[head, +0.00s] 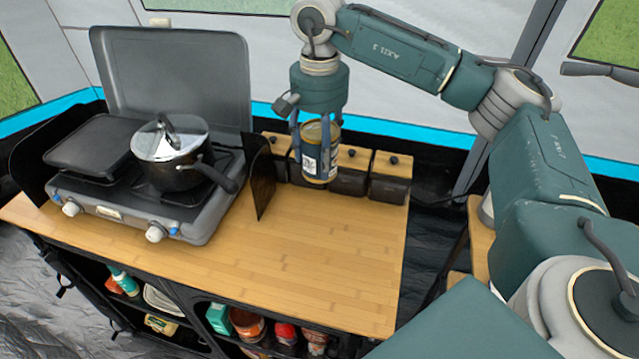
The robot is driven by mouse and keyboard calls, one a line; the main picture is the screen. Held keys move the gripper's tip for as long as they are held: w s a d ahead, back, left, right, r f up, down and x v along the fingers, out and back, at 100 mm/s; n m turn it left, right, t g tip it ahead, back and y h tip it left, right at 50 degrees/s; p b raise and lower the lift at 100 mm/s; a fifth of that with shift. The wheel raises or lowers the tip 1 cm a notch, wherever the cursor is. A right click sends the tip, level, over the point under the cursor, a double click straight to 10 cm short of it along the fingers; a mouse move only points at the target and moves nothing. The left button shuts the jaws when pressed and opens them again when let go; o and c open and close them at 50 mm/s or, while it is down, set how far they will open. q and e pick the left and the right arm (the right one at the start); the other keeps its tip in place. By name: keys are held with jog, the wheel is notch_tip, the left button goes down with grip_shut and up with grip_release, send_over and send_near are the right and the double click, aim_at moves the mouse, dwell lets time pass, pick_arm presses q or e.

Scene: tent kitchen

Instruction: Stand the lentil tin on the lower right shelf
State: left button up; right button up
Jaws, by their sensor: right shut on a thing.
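The tin (318,160), with a yellowish top and a dark blue and white label, is upright above the rear of the wooden worktop. My right gripper (317,135) comes down from above and is shut on the tin, fingers on either side of it. I cannot read the label. The shelves (197,312) are under the worktop at the front, and the right compartment holds several items, including a teal box (219,318) and a jar (247,324). Its lower part is cut off by the frame edge. My left gripper is not in view.
A camp stove (190,222) with a lidded pot (168,160) stands on the left of the worktop (315,262). A dark upright panel (262,178) stands beside it. Several dark canisters with wooden lids (390,180) line the back. The worktop's front right is clear.

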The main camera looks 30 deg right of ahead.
aim_at(319, 130)
notch_tip(319, 130, up, 5)
jog(key=shift+r, duration=0.1)
jog(key=s+a+f+n, duration=1)
jog(key=s+a+f, duration=0.2)
jog(key=s, duration=0.3)
jog(key=shift+a+f, duration=0.2)
jog(key=shift+a, duration=0.55)
